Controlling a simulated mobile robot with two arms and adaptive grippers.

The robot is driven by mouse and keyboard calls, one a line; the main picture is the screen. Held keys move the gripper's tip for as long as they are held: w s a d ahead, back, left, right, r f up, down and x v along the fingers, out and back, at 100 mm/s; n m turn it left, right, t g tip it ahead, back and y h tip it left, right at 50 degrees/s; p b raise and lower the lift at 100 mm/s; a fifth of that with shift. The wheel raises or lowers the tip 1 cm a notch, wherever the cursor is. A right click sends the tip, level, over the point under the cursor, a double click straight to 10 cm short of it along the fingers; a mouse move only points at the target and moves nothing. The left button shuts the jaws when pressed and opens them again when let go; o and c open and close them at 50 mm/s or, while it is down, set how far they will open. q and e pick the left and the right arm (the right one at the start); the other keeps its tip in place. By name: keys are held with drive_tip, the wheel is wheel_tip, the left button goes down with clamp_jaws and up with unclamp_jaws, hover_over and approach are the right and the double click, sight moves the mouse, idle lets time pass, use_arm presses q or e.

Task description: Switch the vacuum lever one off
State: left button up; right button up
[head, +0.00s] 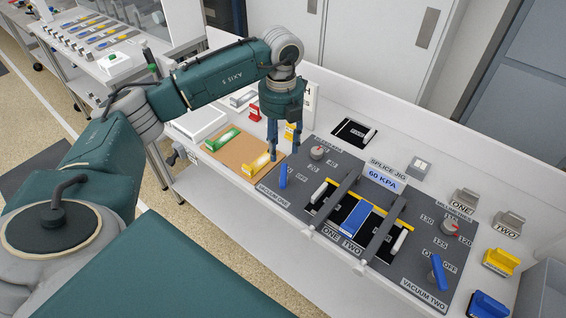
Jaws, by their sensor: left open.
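Vacuum lever one (283,177) is a small blue lever on the left end of the dark grey panel (300,205), beside the label VACUUM ONE. It stands nearly upright in the picture; its on/off marks are too small to read. My left gripper (273,154) points down just behind and to the left of the lever. Its fingers are open, with nothing seen between them. In the picture its tips look close to the lever's top, but I cannot tell whether they touch. My right gripper is not in view.
The splice jig (384,176) reads 60 KPA and has raised rails around a blue strip (356,219). A second blue lever (437,272) is at VACUUM TWO. A brown board (229,160) holds green and yellow blocks left of the gripper. Yellow and blue blocks stand at right.

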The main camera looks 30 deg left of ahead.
sight(282, 169)
use_arm(q)
wheel_tip(282, 169, down, 8)
drive_tip(key=shift+f+p, duration=0.25)
drive_tip(key=shift+p, duration=0.8)
clamp_jaws()
